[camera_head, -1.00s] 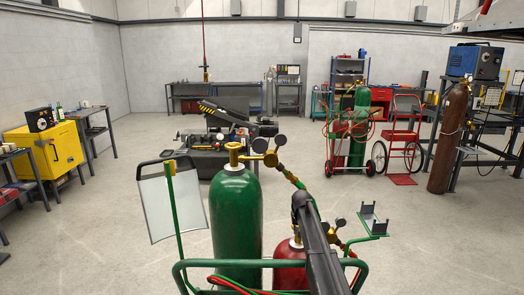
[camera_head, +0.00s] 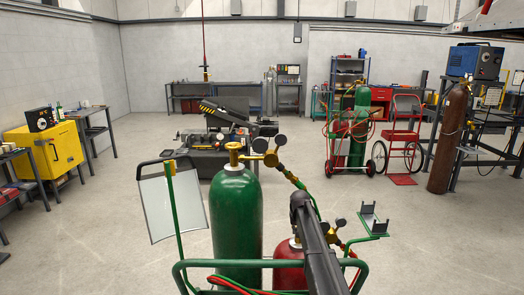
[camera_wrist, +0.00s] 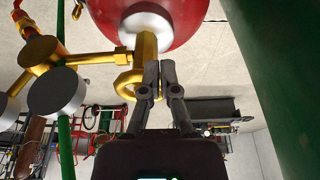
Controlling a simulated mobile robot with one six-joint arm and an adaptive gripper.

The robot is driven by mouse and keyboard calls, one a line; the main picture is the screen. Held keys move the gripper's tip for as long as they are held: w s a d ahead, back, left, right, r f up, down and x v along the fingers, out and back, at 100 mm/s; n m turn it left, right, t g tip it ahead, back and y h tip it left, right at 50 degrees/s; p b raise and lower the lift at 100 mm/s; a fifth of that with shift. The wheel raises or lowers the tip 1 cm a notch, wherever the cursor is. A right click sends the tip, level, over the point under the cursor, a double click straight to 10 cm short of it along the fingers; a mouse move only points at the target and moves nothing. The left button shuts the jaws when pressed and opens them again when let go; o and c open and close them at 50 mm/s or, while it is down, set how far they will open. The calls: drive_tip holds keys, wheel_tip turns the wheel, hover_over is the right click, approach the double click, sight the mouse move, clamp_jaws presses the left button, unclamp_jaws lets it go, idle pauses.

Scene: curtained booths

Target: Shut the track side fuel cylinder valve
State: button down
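The red fuel cylinder (camera_head: 291,272) stands in a green cart beside a taller green cylinder (camera_head: 236,215). In the head view my dark arm hides its valve and my gripper. In the wrist view, the red cylinder (camera_wrist: 185,25) appears at the top, with the brass valve (camera_wrist: 146,45) on it. The yellow valve handwheel (camera_wrist: 122,84) has my gripper (camera_wrist: 158,72) at its right side. My fingers are nearly together with a narrow gap, and they appear closed on the rim, though they partly hide it. The green cylinder's valve handwheel (camera_head: 234,146) is clear of my arm.
Gauges (camera_wrist: 52,90) and brass fittings crowd the left of the wrist view. The green cylinder (camera_wrist: 292,60) borders the right. The cart rail (camera_head: 222,264) runs in front, with a clear panel (camera_head: 172,205) at left and a small bracket (camera_head: 372,222) at right.

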drive_tip(key=shift+s, duration=0.25)
wheel_tip(320, 180, up, 6)
drive_tip(key=p, duration=0.6)
drive_tip(key=shift+s+d, duration=0.1)
drive_tip(key=shift+d, duration=0.05)
idle(0.6)
